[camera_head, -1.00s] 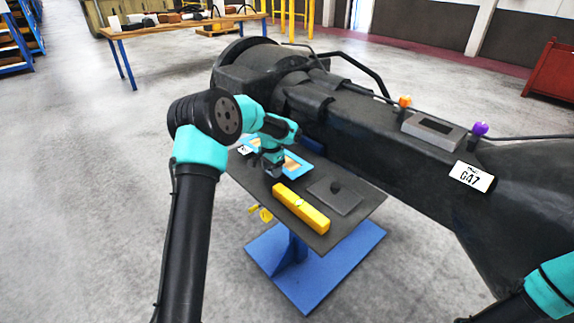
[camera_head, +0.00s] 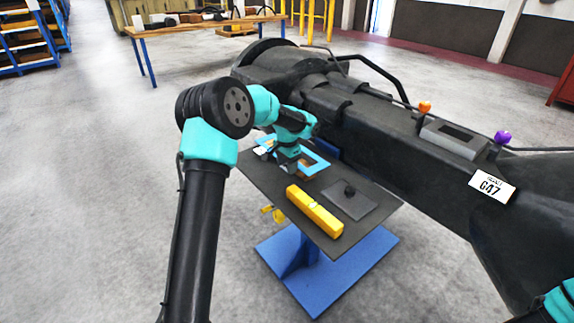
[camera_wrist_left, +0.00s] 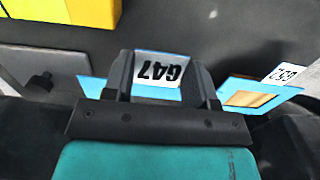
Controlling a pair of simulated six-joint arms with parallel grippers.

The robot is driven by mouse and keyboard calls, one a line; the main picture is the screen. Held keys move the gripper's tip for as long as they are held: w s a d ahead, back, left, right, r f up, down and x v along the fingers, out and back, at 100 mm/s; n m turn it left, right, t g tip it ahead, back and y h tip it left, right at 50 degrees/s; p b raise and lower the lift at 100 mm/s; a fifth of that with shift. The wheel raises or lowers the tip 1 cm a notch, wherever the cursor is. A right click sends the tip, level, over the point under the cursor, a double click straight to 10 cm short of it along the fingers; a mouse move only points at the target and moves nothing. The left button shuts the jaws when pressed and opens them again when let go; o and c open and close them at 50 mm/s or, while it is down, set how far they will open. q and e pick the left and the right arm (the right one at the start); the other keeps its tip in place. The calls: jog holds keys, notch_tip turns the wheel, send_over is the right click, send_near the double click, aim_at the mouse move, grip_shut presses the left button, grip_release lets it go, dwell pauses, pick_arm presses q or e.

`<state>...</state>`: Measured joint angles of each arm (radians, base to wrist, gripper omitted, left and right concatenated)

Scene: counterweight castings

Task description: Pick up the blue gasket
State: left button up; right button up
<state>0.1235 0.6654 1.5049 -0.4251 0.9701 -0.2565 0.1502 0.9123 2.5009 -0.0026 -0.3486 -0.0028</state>
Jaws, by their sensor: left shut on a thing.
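The blue gasket (camera_head: 317,164), a flat light-blue frame, is at the far part of the dark table, by my left gripper (camera_head: 289,167). In the left wrist view my left gripper (camera_wrist_left: 163,65) is shut on a blue gasket part (camera_wrist_left: 95,88), with a white G47 tag (camera_wrist_left: 158,69) showing between the fingers. A blue frame with a tan middle (camera_wrist_left: 250,97) shows to the right there, beside another white tag (camera_wrist_left: 281,72). I cannot tell whether the blue parts belong to one piece, or whether the gasket is clear of the table. My right gripper is out of view.
A yellow bar (camera_head: 314,211) and a grey plate with a black knob (camera_head: 349,198) lie on the dark table (camera_head: 268,186), which has a blue base (camera_head: 325,270). A large dark casting (camera_head: 400,150) with a G47 label runs close behind the table.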

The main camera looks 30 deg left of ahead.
pick_arm(q)
jog(key=s+d+r, duration=0.1)
jog(key=s+d, duration=0.6)
jog(key=s, duration=0.5)
jog(key=shift+d+r, duration=0.2)
jog(key=shift+s, duration=0.1)
jog(key=a+r+n, duration=0.5)
jog(key=a+r, duration=0.6)
jog(key=a, duration=0.3)
jog(key=a+r+n, duration=0.5)
jog(key=a+r, duration=0.7)
jog(key=a, duration=0.3)
jog(key=shift+w+a+n, duration=0.2)
jog(key=shift+a+n, duration=0.05)
jog(key=shift+n, duration=0.05)
